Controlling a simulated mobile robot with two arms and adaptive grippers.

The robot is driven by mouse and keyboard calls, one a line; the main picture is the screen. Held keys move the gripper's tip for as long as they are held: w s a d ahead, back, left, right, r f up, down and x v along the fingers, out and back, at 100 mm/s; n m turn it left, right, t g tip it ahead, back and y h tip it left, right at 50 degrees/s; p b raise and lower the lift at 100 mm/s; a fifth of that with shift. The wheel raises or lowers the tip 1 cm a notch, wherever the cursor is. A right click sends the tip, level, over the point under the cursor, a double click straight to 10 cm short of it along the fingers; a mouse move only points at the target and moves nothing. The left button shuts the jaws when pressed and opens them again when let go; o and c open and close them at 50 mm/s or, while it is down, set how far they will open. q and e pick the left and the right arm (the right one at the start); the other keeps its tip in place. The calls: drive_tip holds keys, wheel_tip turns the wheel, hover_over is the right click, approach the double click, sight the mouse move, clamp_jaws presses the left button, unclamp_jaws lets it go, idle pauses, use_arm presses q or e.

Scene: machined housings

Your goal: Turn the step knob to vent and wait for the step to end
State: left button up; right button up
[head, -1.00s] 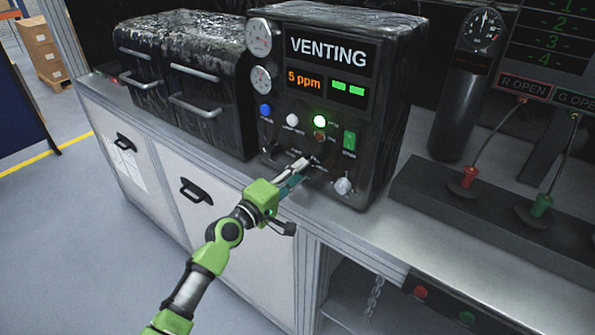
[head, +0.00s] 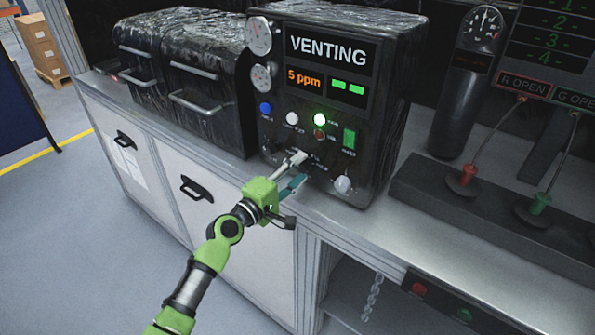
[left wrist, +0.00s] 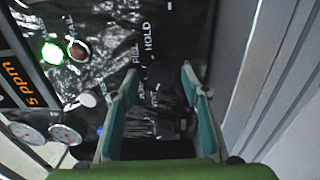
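The black control box (head: 385,70) stands on the bench, and its display (head: 328,50) reads VENTING, with 5 ppm and two green blocks below. The dark step knob (left wrist: 160,74) shows in the left wrist view, with words such as HOLD and FILL around it. My left gripper (head: 302,168) is at the lower panel. In the left wrist view its teal-padded fingers (left wrist: 158,88) stand apart on either side of the knob, with gaps visible. In the head view the fingers largely hide the knob. My right gripper is in neither view.
A green lamp (head: 320,119) is lit above a dark red one (head: 320,134). A green switch (head: 349,138) and a pale knob (head: 342,184) are close right of the gripper. Gauges (head: 259,36) sit at the panel's left. Red (head: 468,175) and green (head: 541,203) levers stand further right.

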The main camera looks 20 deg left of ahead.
use_arm(q)
drive_tip(key=shift+s, duration=0.1)
drive_tip(key=shift+s+a+f, duration=0.1)
drive_tip(key=shift+s+a, duration=0.05)
drive_tip(key=shift+s, duration=0.1)
drive_tip(key=v, duration=1.1)
drive_tip(key=shift+s, duration=0.1)
